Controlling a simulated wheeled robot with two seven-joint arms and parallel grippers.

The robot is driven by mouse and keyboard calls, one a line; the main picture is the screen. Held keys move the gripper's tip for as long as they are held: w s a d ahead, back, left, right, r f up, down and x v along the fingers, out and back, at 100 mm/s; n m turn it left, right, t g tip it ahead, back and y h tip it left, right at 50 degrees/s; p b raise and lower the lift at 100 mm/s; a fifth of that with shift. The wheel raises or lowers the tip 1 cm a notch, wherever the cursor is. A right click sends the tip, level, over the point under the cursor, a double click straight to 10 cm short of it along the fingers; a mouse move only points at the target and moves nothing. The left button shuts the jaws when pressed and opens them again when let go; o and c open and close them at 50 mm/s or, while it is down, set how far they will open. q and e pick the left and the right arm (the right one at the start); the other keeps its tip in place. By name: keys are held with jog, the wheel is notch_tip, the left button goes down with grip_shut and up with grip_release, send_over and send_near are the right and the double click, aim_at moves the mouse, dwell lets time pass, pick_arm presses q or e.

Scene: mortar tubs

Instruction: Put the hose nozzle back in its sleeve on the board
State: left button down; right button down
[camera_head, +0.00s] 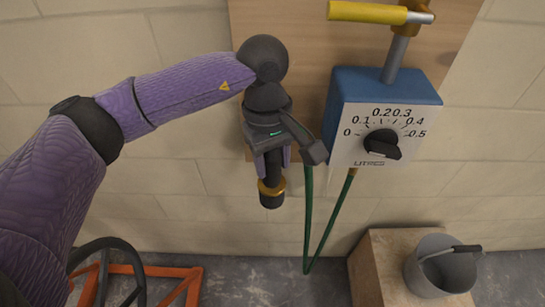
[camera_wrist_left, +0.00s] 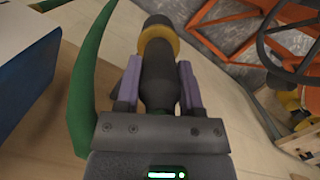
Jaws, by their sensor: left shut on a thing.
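The hose nozzle (camera_head: 271,188) is black with a brass ring near its lower end. It points down in the head view, in front of the wall just below the wooden board (camera_head: 290,35). My left gripper (camera_head: 272,160) is shut around its middle. In the left wrist view the nozzle (camera_wrist_left: 158,82) sits between the two purple fingers of my left gripper (camera_wrist_left: 156,85), its brass-ringed end pointing away. A green hose (camera_head: 308,215) hangs in a loop to the right of the gripper. I cannot make out the sleeve; my arm covers part of the board.
A blue and white dosing box (camera_head: 385,105) with a black dial and a yellow-handled valve (camera_head: 370,12) is close on the right. Below stand a grey bucket (camera_head: 440,270) on a wooden block (camera_head: 375,265) and an orange frame (camera_head: 150,272) at lower left.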

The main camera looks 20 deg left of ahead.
pick_arm(q)
jog(key=shift+c, duration=0.7)
grip_release()
jog(key=r, duration=0.6)
jog(key=w+a+r+p, duration=0.1)
jog(key=r, duration=0.3)
jog(key=shift+f, duration=0.1)
